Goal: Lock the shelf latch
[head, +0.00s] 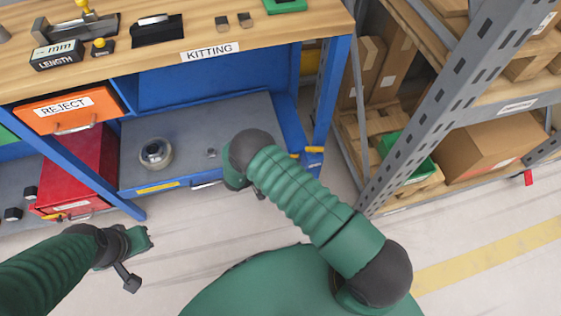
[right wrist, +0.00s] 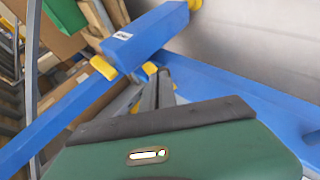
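The grey pull-out shelf (head: 200,125) sits in the blue bench frame. At its right front corner is a blue latch block with yellow parts (head: 313,156). In the right wrist view the latch shows as a blue bar with a pale label (right wrist: 140,38) and yellow ends. My right gripper (right wrist: 157,82) has its narrow grey fingers close together, with tips near the yellow part below the bar; contact is unclear. In the head view my right arm hides most of that gripper. My left gripper (head: 138,262) hangs over the floor at lower left, apart from the bench.
A round metal part (head: 156,154) and a small nut (head: 211,152) rest on the shelf. A red cabinet (head: 85,170) and an orange REJECT drawer (head: 68,108) are left. A grey storage rack (head: 425,120) with boxes stands right. Floor in front is clear.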

